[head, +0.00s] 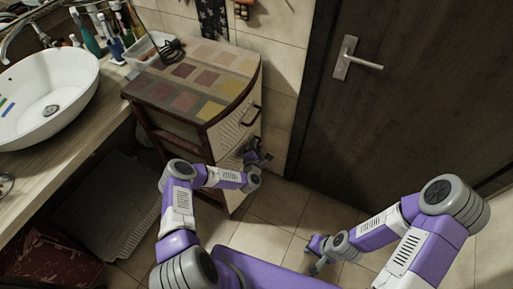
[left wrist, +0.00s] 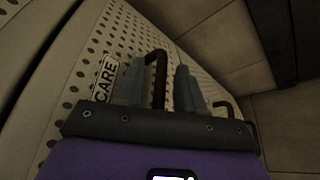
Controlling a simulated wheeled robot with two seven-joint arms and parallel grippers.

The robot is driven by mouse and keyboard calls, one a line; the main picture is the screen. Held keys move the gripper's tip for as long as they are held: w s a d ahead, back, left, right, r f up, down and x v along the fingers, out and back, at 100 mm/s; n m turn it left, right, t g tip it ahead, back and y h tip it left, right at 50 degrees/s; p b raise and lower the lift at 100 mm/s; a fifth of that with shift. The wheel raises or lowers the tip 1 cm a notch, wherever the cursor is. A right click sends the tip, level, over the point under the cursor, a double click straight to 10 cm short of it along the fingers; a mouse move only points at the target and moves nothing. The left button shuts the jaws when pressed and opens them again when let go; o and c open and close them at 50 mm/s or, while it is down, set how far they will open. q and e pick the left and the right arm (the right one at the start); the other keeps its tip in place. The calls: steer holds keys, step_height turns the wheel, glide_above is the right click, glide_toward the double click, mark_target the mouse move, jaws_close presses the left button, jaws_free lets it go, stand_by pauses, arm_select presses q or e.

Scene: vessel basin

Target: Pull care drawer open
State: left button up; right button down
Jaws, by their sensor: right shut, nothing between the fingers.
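The care drawer (left wrist: 95,55) has a pale perforated front with a "CARE" label (left wrist: 107,79) in the left wrist view. Its dark reddish handle (left wrist: 157,72) rises between the fingers of my left gripper (left wrist: 160,88), which is open around it with a gap showing on the right side. In the head view my left gripper (head: 258,154) is at the cabinet front (head: 232,130), below an upper handle (head: 250,115); the arm partly hides the lower drawers. My right gripper (head: 316,266) is shut and empty, low over the floor.
The cabinet (head: 205,75) has a checkered top. A counter (head: 100,105) with a white basin (head: 45,95) is at left. A dark door (head: 410,90) with a metal handle (head: 358,60) is at right. Tiled floor (head: 285,215) lies open before the cabinet.

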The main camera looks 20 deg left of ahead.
arm_select(q)
jaws_close()
stand_by(0.3)
